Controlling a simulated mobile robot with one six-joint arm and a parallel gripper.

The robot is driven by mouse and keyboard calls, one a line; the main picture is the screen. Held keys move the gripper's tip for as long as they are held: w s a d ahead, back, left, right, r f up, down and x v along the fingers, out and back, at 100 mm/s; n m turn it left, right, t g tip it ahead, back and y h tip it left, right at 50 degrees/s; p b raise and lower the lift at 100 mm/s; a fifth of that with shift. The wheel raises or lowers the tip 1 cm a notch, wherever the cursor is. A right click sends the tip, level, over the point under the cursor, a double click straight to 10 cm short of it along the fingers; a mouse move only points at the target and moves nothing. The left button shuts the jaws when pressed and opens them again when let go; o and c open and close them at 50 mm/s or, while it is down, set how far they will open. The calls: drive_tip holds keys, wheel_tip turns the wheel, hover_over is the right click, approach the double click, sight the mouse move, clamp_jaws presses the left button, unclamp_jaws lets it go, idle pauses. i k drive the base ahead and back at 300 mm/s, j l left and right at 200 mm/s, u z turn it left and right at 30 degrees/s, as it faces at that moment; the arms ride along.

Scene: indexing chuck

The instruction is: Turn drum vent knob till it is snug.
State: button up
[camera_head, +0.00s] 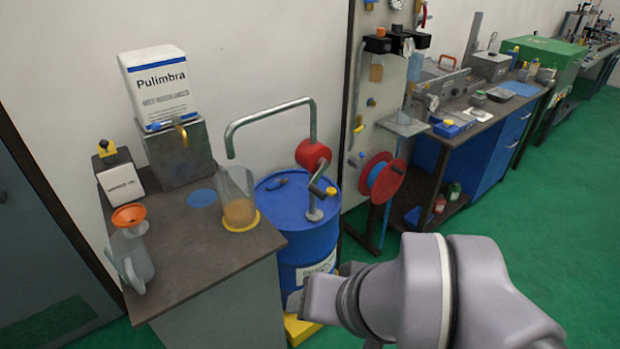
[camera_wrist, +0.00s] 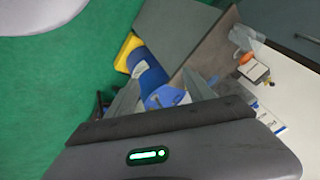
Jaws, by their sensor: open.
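The blue drum (camera_head: 305,240) stands beside the grey-brown counter, with a red-bodied pump and bent grey pipe on its lid. A small yellow knob (camera_head: 331,191) shows near the pump's dark crank grip; it looks like the vent knob, though its seat is partly hidden. The drum also shows in the wrist view (camera_wrist: 151,80), foreshortened, with its lid between the fingers; the knob cannot be made out there. My gripper (camera_wrist: 162,92) is open and empty, apart from the drum. In the head view my arm enters at the lower right, in front of the drum.
The pump (camera_head: 313,154) and its pipe rise over the lid. A pitcher (camera_head: 238,205) stands at the counter's near right, with an orange funnel (camera_head: 129,215) at left. A red hose reel (camera_head: 382,178) hangs right of the drum. Green floor is open at right.

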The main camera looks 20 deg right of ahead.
sight(331, 191)
drive_tip(key=i+l+u, duration=0.5)
drive_tip(key=l, duration=0.2)
drive_tip(key=i+l+u, duration=0.15)
drive_tip(key=l+u, duration=0.3)
drive_tip(key=l, duration=0.35)
drive_tip(key=i+l+u, duration=0.1)
drive_tip(key=l+u, duration=0.4)
drive_tip(key=l, duration=0.4)
drive_tip(key=l+u, duration=0.5)
drive_tip(key=l, duration=0.4)
drive_tip(key=k+l+u, duration=0.25)
drive_tip(key=l+u, duration=0.25)
drive_tip(key=l, duration=0.35)
